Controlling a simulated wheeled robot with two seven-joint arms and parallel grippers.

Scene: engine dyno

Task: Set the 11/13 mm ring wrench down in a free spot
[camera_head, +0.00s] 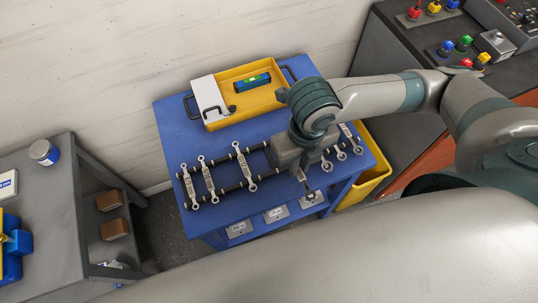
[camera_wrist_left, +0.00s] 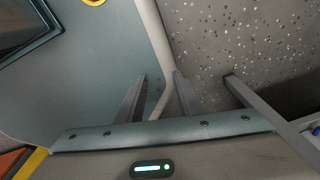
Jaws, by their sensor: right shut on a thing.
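My right gripper (camera_head: 304,180) reaches down over the front of the blue table and is shut on a ring wrench. The gripper hides most of that wrench, and I cannot tell whether it touches the rack. Three ring wrenches lie across the dark rack rails (camera_head: 226,188) on the left: one at the end (camera_head: 189,187), one beside it (camera_head: 207,180) and a longer one (camera_head: 244,166). More wrench rings (camera_head: 341,152) show right of the gripper. The size marks are too small to read. My left gripper (camera_wrist_left: 160,76) is open and empty in the left wrist view.
A yellow tray (camera_head: 225,121) with a spirit level (camera_head: 252,83) and a white-grey piece stands at the back of the blue table (camera_head: 175,127). Bare rail shows between the longer wrench and my right gripper. A yellow bin (camera_head: 372,180) stands right.

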